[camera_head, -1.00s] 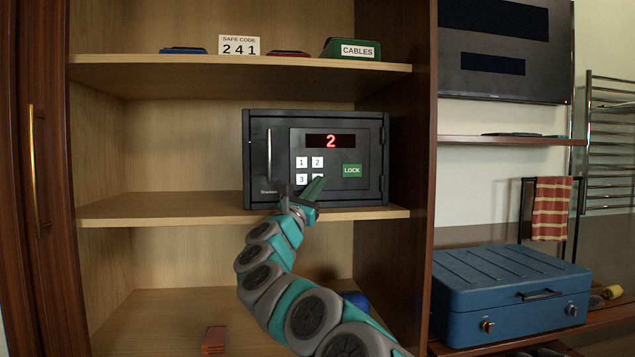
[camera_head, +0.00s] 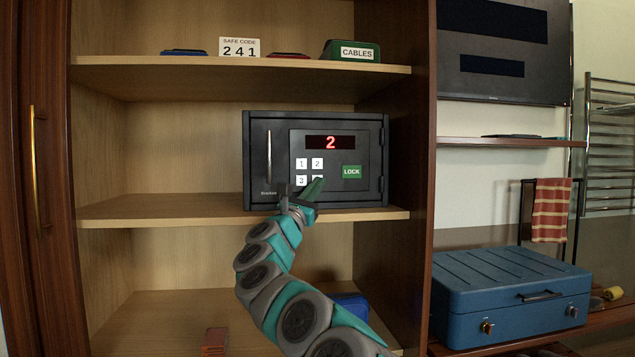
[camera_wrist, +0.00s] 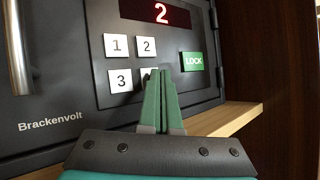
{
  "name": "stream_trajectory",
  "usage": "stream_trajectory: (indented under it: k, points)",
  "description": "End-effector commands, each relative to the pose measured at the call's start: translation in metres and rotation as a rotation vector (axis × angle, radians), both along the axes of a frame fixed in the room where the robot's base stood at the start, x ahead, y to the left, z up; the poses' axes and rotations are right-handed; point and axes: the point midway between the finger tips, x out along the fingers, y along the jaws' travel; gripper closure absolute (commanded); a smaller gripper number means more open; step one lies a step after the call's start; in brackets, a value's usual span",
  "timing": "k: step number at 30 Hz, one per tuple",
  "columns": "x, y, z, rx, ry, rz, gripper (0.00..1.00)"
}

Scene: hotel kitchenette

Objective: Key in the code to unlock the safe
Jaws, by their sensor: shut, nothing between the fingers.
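The dark safe (camera_head: 260,128) stands shut on the middle shelf, its handle (camera_head: 269,150) at the left of the door. Its red display (camera_head: 330,142) reads 2. Below are white keys 1 (camera_wrist: 116,45), 2 (camera_wrist: 146,47) and 3 (camera_wrist: 121,80), and a fourth key (camera_wrist: 149,74) mostly hidden behind my fingers. The green LOCK button (camera_wrist: 192,61) is to their right. A card (camera_head: 239,47) on the top shelf reads SAFE CODE 241. My gripper (camera_wrist: 162,72) is shut and empty, fingertips in front of the fourth key; I cannot tell whether they touch it.
A green CABLES box (camera_head: 352,50) and two flat items, blue (camera_head: 184,51) and red (camera_head: 288,54), lie on the top shelf. A blue case (camera_head: 510,290) sits right of the cabinet. The middle shelf (camera_head: 160,207) is clear left of the safe.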

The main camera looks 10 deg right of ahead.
Motion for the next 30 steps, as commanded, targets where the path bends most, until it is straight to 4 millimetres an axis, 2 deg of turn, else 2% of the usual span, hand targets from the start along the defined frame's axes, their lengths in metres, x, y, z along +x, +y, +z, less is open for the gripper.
stream_trajectory:
  k: [30]
  points:
    - [0.0043,-0.0012,0.0095,-0.003,-0.012,0.004,1.0]
